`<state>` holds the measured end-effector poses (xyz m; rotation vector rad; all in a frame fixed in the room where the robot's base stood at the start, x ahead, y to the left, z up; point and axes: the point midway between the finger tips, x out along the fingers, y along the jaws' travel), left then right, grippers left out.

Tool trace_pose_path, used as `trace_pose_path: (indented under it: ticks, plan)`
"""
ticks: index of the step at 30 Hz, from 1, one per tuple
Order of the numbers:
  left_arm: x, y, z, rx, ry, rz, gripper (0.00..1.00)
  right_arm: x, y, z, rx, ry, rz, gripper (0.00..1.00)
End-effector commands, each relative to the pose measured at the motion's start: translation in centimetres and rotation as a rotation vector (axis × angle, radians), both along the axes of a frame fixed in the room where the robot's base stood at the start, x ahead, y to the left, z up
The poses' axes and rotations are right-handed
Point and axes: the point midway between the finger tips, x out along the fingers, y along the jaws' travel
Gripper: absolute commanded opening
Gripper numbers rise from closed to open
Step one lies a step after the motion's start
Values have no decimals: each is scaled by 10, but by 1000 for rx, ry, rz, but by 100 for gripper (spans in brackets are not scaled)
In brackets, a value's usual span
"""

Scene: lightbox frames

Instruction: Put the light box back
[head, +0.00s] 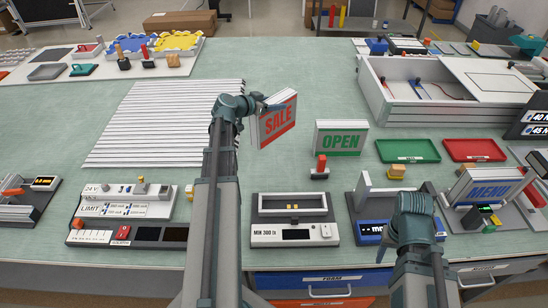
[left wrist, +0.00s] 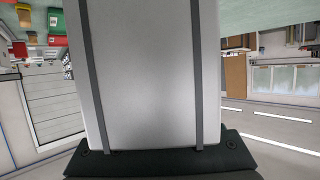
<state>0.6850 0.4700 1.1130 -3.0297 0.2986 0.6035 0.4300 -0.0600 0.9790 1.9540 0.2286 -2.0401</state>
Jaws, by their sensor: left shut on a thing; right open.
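In the left wrist view a plain grey panel of the held box (left wrist: 150,70) fills the middle. The MENU light box (head: 488,190) with blue letters stands on a device at the right. My right gripper (head: 428,190) is open at lower right, its fingers partly hidden by its own wrist.
White strips (head: 160,125) lie at left. A red-topped stamp (head: 320,168) stands below the OPEN box. Green (head: 407,151) and red (head: 474,150) trays lie at right, before a large white case (head: 395,108). A tester (head: 292,220) stands at the front. Bare table lies behind the SALE box.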

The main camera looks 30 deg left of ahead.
Motion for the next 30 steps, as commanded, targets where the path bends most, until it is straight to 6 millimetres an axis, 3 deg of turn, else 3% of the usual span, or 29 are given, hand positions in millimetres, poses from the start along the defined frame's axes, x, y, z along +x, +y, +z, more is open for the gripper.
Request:
trace_pose_path:
  ticks: [8,21,30]
  plan:
    - [0,0,-7,-1,-2,0,0,0,0,-7,0,0,0,50]
    - [0,0,-63,-1,-2,0,0,0,0,-63,0,0,0,50]
    - [0,0,-68,-1,-2,0,0,0,0,-68,0,0,0,50]
